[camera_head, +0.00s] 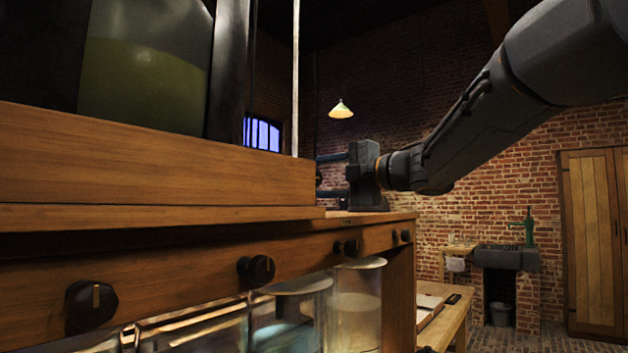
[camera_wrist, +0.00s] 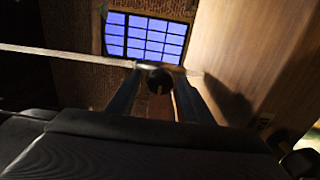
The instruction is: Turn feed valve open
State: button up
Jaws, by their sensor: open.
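My gripper (camera_head: 332,175) is at the right end of the wooden tank stand, its fingers pointing left. In the wrist view my gripper (camera_wrist: 158,82) has its two fingers apart, with a small dark round knob (camera_wrist: 159,79) between the tips. This knob appears to be the feed valve; it also shows in the head view (camera_head: 319,177), partly hidden beside the fingers. I cannot tell whether either finger touches it. A pale rod (camera_wrist: 70,56) runs past behind the knob in the wrist view.
A wooden box (camera_head: 150,155) bears a glass tank of green liquid (camera_head: 140,85). Several black knobs, such as this one (camera_head: 92,303), line the front rail above glass jars (camera_head: 355,300). A pale upright rod (camera_head: 296,80) rises near my gripper. A lower bench (camera_head: 455,320) stands right.

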jog(key=b+v, duration=0.1)
jog(key=v, duration=0.6)
dwell(0.4)
